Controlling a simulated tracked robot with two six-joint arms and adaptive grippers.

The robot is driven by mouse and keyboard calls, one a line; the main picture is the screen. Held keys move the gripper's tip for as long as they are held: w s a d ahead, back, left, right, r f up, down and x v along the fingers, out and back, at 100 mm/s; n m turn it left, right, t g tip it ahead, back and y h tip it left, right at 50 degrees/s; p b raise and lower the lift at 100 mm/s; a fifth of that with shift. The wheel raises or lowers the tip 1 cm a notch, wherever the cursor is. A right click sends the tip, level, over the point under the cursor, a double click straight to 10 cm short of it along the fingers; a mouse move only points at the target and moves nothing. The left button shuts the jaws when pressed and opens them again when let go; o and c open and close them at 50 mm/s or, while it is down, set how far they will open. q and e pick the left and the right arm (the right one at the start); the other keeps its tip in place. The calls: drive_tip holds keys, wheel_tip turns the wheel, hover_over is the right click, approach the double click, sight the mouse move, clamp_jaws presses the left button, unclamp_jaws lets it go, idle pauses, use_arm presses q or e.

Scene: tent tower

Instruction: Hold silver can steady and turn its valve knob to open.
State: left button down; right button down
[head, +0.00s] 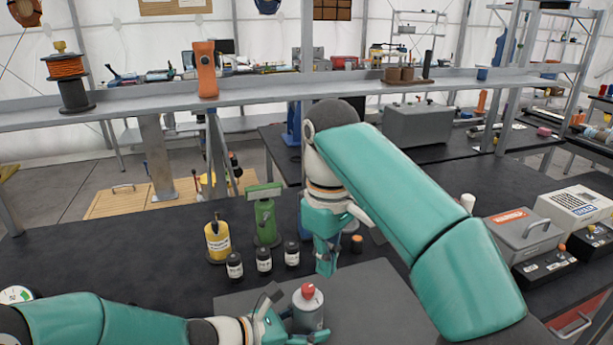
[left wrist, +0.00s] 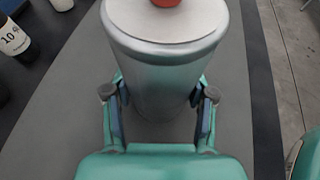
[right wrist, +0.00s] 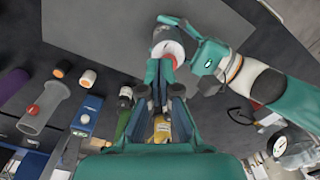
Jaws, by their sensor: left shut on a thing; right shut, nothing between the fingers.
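The silver can (head: 308,312) stands on the grey mat (head: 380,300) at the bottom of the head view, with a red valve knob (head: 308,290) on top. My left gripper (head: 292,328) is shut around the can's body, with one finger on each side in the left wrist view (left wrist: 158,108). The knob's lower part shows at the top edge there (left wrist: 166,3). My right gripper (head: 326,268) points down, shut and empty, above and slightly behind the can in the head view. In the right wrist view, its fingers partly cover the knob, and contact cannot be told.
Three small dark bottles (head: 264,260), a yellow bottle (head: 217,240) and a green device (head: 265,220) stand behind the mat. An orange-capped jar (head: 357,243) is right of my right gripper. Grey and white boxes (head: 520,235) stand at the right. The mat's right part looks clear.

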drive_tip(key=shift+r, duration=0.15)
drive_tip(key=shift+s+a+f, duration=0.2)
drive_tip(key=shift+a+f, duration=0.05)
drive_tip(key=shift+f, duration=0.75)
drive_tip(key=shift+s+a+f, duration=0.15)
drive_tip(key=shift+a+f, duration=0.15)
drive_tip(key=shift+f, duration=0.75)
drive_tip(key=shift+s+a+f, duration=0.2)
drive_tip(key=shift+a+f, duration=0.05)
drive_tip(key=shift+f, duration=0.75)
drive_tip(key=shift+w, duration=0.15)
drive_tip(key=shift+w+d, duration=0.3)
drive_tip(key=shift+w, duration=0.2)
drive_tip(key=shift+d, duration=0.15)
wheel_tip(320, 180, up, 6)
drive_tip(key=shift+s+d, duration=0.25)
drive_tip(key=shift+a, duration=0.1)
